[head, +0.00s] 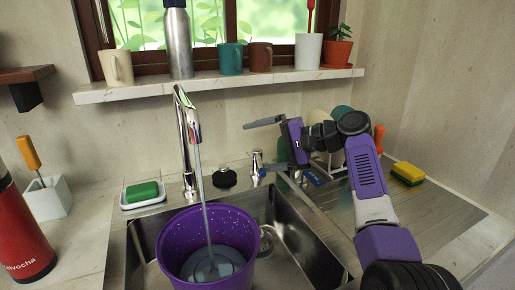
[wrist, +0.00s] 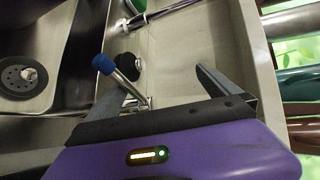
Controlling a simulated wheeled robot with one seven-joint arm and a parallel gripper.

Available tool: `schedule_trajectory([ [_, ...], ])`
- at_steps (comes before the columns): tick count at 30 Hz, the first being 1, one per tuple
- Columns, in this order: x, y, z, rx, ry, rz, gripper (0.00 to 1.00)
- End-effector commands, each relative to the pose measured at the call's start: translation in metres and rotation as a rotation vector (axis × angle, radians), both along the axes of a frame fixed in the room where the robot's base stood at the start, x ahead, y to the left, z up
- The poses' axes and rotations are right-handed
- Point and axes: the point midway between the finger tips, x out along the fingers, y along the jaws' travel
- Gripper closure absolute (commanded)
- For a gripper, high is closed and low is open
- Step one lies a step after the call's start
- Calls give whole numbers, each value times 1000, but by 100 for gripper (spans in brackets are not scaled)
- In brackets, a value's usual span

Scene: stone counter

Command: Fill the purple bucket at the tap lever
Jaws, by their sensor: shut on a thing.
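The purple bucket (head: 183,238) stands upright in the sink under the chrome tap (head: 187,130). A stream of water (head: 203,200) runs from the spout into it, and greyish water (head: 213,268) lies in the bottom. My gripper (head: 274,150) is right of the tap, at the tap lever (head: 262,173). In the wrist view the lever's blue knob (wrist: 103,64) and metal stem lie near the left finger of my gripper (wrist: 156,88). My gripper is shut on the lever, though its fingertips look wide apart. The exact contact is hard to see.
A black round plug (head: 224,178) and a green soap on a white dish (head: 143,204) sit behind the sink. A drying rack with dishes stands behind my arm. A yellow sponge (head: 407,174) lies on the drainboard. Mugs and a bottle (head: 178,42) stand on the shelf above.

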Motion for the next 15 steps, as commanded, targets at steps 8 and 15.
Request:
schedule_trajectory([
  [8, 2, 4, 156, 84, -153, 19, 32],
  [15, 2, 4, 160, 85, -151, 20, 32],
])
